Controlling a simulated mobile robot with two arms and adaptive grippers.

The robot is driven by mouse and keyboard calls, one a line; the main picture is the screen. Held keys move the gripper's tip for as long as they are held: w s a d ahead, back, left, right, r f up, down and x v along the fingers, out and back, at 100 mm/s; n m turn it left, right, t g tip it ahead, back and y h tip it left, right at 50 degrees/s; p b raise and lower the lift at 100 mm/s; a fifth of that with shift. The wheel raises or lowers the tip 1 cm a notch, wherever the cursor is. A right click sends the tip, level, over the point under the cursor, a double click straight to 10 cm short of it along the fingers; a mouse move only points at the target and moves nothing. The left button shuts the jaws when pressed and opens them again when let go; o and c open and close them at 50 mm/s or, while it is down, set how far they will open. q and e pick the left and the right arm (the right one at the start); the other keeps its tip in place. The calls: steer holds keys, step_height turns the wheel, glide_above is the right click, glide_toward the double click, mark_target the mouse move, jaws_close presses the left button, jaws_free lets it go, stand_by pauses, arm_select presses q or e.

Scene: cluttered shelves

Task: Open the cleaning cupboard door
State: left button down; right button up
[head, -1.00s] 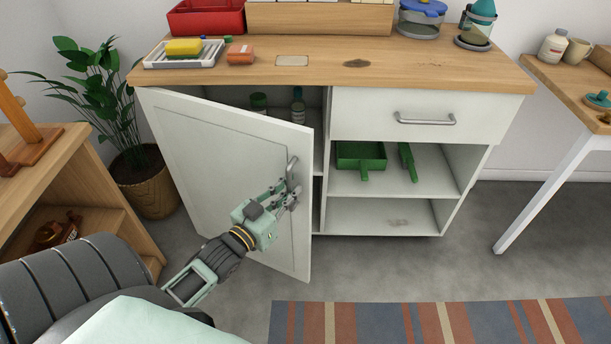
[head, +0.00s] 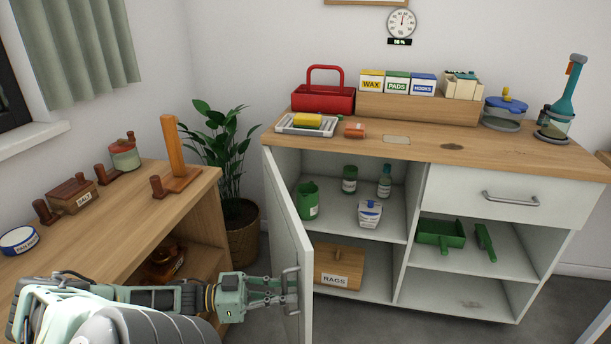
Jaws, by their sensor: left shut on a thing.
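The white cupboard door (head: 283,227) stands wide open on its left hinge, seen nearly edge-on. My left gripper (head: 288,289) is shut on the door's metal handle (head: 296,278) at the door's outer face, low in the view. My right gripper is not in view.
A wooden side shelf (head: 120,225) with jars and wooden pieces stands close on the left, beside my left arm. A plant (head: 222,150) stands behind the door. Open shelves with a green dustpan (head: 440,234) and a drawer (head: 508,197) are on the right.

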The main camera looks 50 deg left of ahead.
arm_select(q)
steer(key=shift+m+g+h, duration=0.5)
steer(key=shift+m+h, duration=0.1)
steer(key=shift+h, duration=0.2)
steer(key=v, duration=0.5)
steer(key=shift+s+d, duration=0.3)
steer(key=shift+s, duration=0.05)
steer(key=c, duration=1.8)
jaws_free()
step_height(320, 180, up, 10)
steer(key=shift+c, duration=0.6)
